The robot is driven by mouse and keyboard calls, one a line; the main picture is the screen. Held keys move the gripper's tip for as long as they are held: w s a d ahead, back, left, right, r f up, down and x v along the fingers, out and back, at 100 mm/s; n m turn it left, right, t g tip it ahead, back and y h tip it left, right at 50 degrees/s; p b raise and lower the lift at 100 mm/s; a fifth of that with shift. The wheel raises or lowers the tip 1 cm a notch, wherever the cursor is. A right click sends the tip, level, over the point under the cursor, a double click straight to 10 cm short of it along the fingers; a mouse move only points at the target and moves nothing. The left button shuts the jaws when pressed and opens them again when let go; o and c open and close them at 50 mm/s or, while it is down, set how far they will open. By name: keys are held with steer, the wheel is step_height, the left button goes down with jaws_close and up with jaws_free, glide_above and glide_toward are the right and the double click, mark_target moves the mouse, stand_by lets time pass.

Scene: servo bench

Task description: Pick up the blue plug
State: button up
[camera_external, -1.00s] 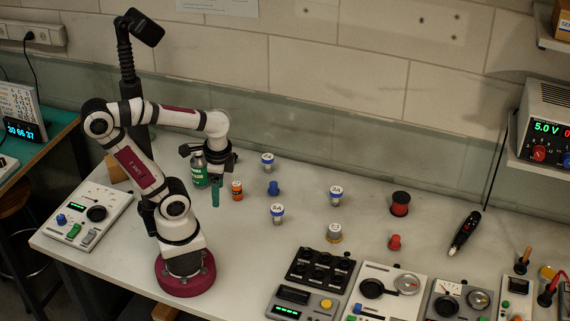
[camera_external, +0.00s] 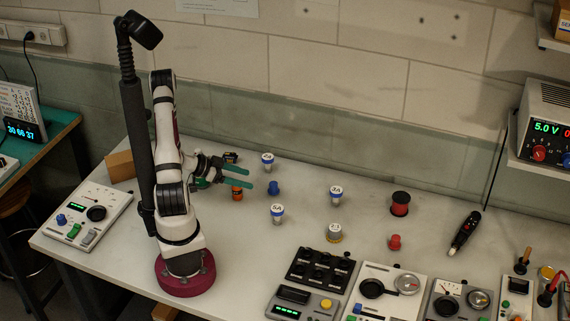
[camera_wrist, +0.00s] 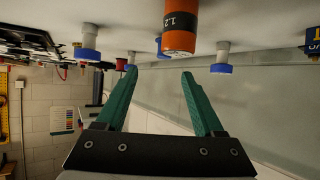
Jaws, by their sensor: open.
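The blue plug (camera_external: 273,188) stands upright on the bench, right of my gripper in the external view. In the wrist view, where the bench is at the top, only a sliver of a blue thing, likely the plug (camera_wrist: 158,45), shows behind the orange cylinder (camera_wrist: 178,35). My gripper (camera_external: 255,178) is open and empty, its green fingers level and pointing right toward the plug, with a gap left. The fingertips (camera_wrist: 158,72) are apart in the wrist view. The orange cylinder (camera_external: 237,195) stands under the fingers, partly hidden by them.
Blue-rimmed, white-topped pieces stand behind (camera_external: 267,160) and in front (camera_external: 277,211) of the plug. Another (camera_external: 336,193) stands farther right. A dark box (camera_external: 231,157) is behind my gripper. Control panels (camera_external: 320,268) line the front edge. Bench between plug and right piece is clear.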

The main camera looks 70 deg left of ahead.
mark_target(274, 186)
steer(key=x, duration=0.6)
steer(key=shift+w+f, duration=0.25)
steer(key=x, duration=0.5)
steer(key=shift+a+f, duration=0.15)
steer(key=shift+a, duration=0.2)
jaws_close()
